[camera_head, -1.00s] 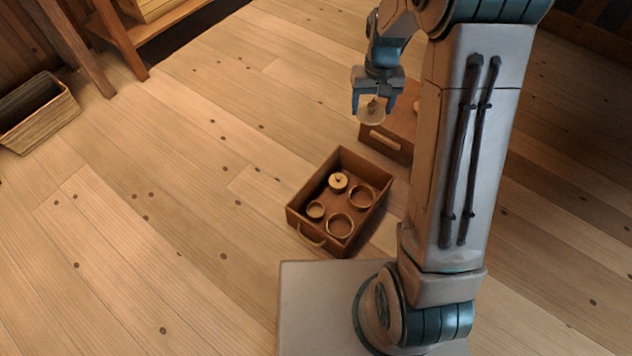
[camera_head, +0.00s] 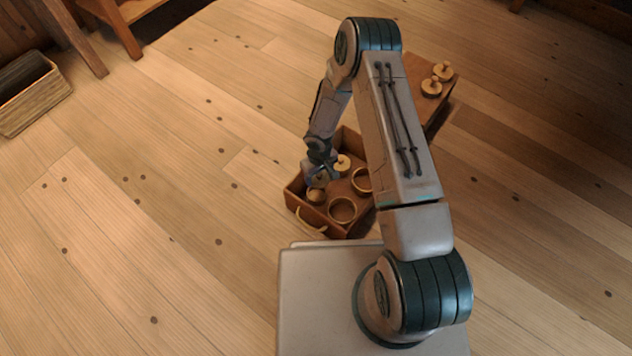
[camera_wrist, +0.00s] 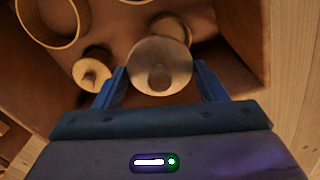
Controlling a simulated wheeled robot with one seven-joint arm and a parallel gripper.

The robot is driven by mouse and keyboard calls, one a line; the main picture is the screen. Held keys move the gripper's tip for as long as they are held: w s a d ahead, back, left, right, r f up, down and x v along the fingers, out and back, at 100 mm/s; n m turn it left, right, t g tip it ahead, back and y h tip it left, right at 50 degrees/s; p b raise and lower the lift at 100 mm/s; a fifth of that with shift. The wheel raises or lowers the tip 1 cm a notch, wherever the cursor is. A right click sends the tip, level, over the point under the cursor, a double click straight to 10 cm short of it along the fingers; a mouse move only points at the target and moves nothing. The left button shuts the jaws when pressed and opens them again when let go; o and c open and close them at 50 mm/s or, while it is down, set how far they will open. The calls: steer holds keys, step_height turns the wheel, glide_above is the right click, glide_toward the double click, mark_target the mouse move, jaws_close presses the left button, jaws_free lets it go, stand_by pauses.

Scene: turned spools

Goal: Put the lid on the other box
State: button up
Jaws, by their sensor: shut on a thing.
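My gripper (camera_head: 321,178) is shut on a pale round lid (camera_wrist: 160,60) with a knob; the fingers stand either side of it in the wrist view. It is low over the near left part of a brown wooden tray (camera_head: 338,139). A small open round box (camera_head: 316,196) is just below the held lid and partly hidden by it; its rim shows behind the lid in the wrist view (camera_wrist: 174,26). I cannot tell whether they touch. Another small box with a knobbed lid on (camera_head: 343,163) stands farther back in the tray, also in the wrist view (camera_wrist: 92,74).
Two wider open round boxes stand in the tray, one at the near side (camera_head: 342,210) and one on the right (camera_head: 361,181), partly behind my arm. Two knobbed lids (camera_head: 443,71) (camera_head: 431,88) lie on a brown wooden block behind. A basket (camera_head: 32,95) stands far left.

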mark_target(316, 182)
steer(key=shift+s+a+f, duration=0.3)
steer(key=shift+f, duration=0.25)
steer(key=shift+s+a+f, duration=0.25)
steer(key=shift+f, duration=0.25)
steer(key=shift+f+b, duration=1.3)
steer(key=shift+f, duration=0.8)
steer(key=shift+f+b, duration=0.35)
steer(key=shift+b, duration=0.1)
steer(key=shift+f+b, duration=0.15)
steer(key=shift+b, duration=0.25)
steer(key=o, duration=1.2)
steer(key=shift+o, duration=0.2)
steer(key=shift+r, duration=0.2)
steer(key=shift+r+p, duration=0.5)
steer(key=shift+r, duration=0.1)
